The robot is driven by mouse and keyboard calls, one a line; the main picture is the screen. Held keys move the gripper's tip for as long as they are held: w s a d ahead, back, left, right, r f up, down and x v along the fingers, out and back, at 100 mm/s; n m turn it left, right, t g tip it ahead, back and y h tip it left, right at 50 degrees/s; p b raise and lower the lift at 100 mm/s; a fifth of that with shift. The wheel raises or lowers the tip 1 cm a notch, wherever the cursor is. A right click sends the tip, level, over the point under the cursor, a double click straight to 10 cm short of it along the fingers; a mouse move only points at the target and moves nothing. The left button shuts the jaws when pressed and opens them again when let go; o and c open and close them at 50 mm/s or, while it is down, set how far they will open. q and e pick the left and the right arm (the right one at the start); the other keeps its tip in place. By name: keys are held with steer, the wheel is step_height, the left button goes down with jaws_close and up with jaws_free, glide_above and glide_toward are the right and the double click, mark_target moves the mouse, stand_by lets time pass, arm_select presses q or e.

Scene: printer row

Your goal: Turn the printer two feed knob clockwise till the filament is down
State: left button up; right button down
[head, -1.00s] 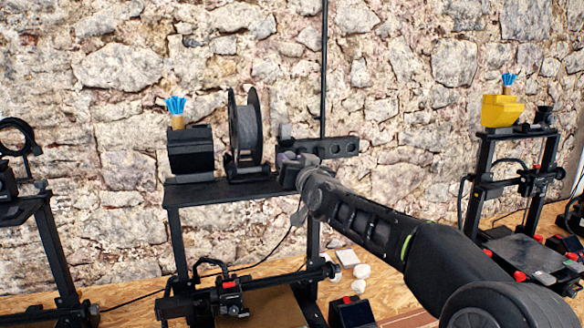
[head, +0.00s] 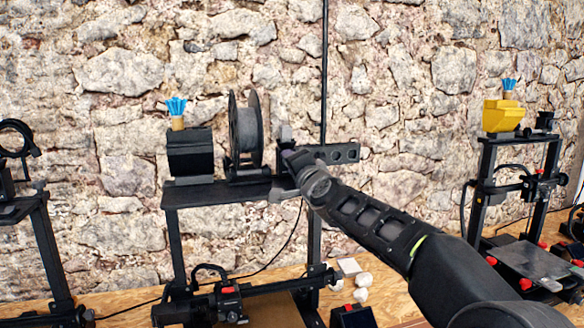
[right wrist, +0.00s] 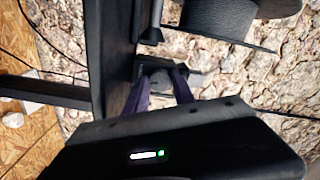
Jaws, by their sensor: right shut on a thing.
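The middle printer (head: 215,193), which I take to be printer two, has a black frame with a grey filament spool (head: 244,135) on its top. My right gripper (head: 288,160) is at the right end of the top bar, beside the spool. In the right wrist view its two purple-grey fingers (right wrist: 160,88) are shut on a small grey knob (right wrist: 160,79). The knob is mostly hidden by my wrist in the head view. A thin dark filament (head: 288,236) curves down from near my gripper towards the print head (head: 229,299). My left gripper is not in view.
A black box with a blue-bristled brush (head: 176,108) stands on the top bar left of the spool. Another printer with a yellow holder (head: 502,116) stands at the right, and one is partly visible at the left. Small white pieces (head: 361,283) lie on the wooden bench.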

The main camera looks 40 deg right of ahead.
steer(key=m, duration=0.6)
steer(key=shift+b, duration=0.35)
steer(key=shift+m, duration=0.3)
steer(key=c, duration=1.1)
jaws_free()
steer(key=shift+o, duration=0.2)
steer(key=v, duration=0.7)
steer(key=shift+s, duration=0.4)
steer(key=shift+a, duration=0.1)
